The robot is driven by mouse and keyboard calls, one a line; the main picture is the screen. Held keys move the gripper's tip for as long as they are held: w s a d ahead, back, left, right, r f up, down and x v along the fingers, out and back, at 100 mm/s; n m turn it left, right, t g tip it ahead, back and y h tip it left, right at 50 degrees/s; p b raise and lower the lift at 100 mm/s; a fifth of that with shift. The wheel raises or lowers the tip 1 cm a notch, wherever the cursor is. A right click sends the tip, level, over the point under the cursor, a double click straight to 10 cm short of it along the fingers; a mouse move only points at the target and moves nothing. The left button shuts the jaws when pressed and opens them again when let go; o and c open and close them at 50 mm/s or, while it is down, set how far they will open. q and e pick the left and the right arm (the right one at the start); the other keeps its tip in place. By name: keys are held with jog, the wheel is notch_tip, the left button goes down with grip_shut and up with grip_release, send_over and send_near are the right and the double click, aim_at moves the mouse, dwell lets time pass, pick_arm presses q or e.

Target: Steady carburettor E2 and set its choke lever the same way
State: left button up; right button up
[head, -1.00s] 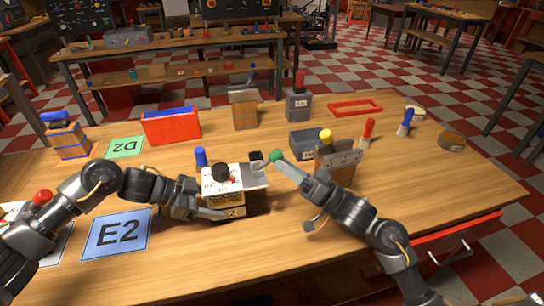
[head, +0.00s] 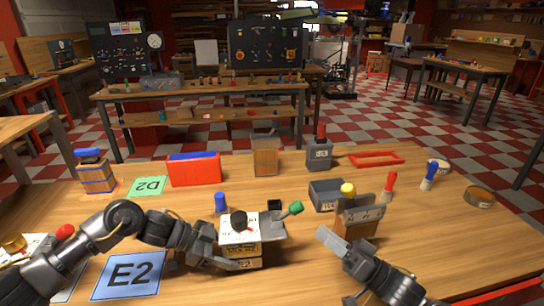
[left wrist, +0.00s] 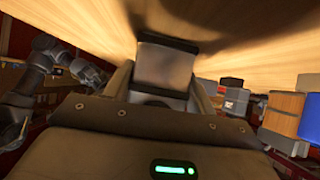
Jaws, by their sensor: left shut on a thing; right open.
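Carburettor E2 (head: 241,248) stands upright on the table in the head view, with a white top plate, a black knob and an E2 tag low on its front. Its choke lever ends in a green knob (head: 295,208) and points right and slightly up. My left gripper (head: 228,264) is shut on the carburettor's lower body from the left; its fingers are partly hidden. My right gripper (head: 335,250) is open and empty, to the right of and below the green knob, apart from it.
A blue E2 card (head: 128,277) lies to the left. A wooden block with a yellow knob (head: 348,189) stands close behind my right gripper. A blue peg (head: 221,203) stands behind the carburettor. A red open box (head: 194,171) and a green D2 card (head: 149,187) are further back.

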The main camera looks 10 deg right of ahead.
pick_arm(q)
jog(key=o, duration=1)
